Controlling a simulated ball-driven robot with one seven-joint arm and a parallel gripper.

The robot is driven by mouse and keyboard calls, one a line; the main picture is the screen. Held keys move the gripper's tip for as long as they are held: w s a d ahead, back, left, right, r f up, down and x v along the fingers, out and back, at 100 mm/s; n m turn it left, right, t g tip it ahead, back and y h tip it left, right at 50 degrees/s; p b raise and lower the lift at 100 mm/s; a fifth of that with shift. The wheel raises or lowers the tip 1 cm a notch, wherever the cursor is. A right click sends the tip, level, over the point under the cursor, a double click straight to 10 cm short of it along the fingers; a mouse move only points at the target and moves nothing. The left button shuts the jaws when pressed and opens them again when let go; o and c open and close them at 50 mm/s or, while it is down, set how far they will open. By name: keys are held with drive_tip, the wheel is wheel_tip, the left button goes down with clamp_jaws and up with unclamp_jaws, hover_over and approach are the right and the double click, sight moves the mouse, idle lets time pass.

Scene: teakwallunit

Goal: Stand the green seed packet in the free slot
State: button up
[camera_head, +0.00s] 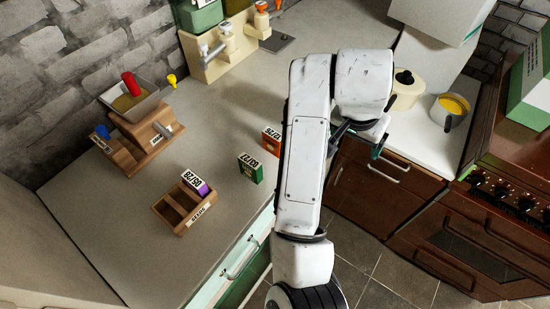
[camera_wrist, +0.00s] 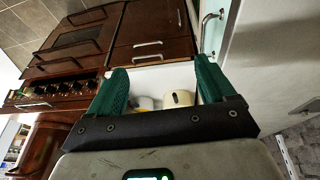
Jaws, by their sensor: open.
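The green seed packet (camera_head: 250,168) stands upright on the counter in the head view, between the wooden slotted box and my arm. The wooden box (camera_head: 170,216) holds a purple packet (camera_head: 195,183) in its far slot; the nearer slots look empty. An orange packet (camera_head: 271,141) stands on the counter behind the green one, close to my arm. My gripper (camera_head: 378,150) is to the right of the packets, out past the counter front near the drawers. In the wrist view my gripper (camera_wrist: 170,90) is open with its green fingers apart and nothing between them.
A wooden stand with a tray (camera_head: 135,105) is at the left back. A cream dispenser (camera_head: 228,45) stands by the wall. A cream pot (camera_head: 406,88) and a grey mug (camera_head: 449,110) are at the right. The counter around the wooden box is clear.

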drive_tip(key=a+r+y+p, duration=0.1)
drive_tip(key=a+r, duration=0.4)
drive_tip(key=a, duration=0.5)
wheel_tip(320, 180, up, 5)
drive_tip(key=g+y+p, duration=0.1)
drive_tip(key=g+y, duration=0.1)
hover_over(249, 162)
drive_tip(key=w, duration=0.1)
wheel_tip(249, 162, down, 4)
drive_tip(key=shift+f, duration=0.25)
drive_tip(key=f+p, duration=0.1)
drive_tip(key=f, duration=0.1)
drive_tip(key=s+f+p, duration=0.1)
drive_tip(key=f, duration=0.1)
drive_tip(key=shift+a+f, duration=0.1)
drive_tip(key=shift+f, duration=0.65)
drive_tip(key=shift+w, duration=0.1)
drive_tip(key=c, duration=1.1)
drive_tip(key=shift+r, duration=0.1)
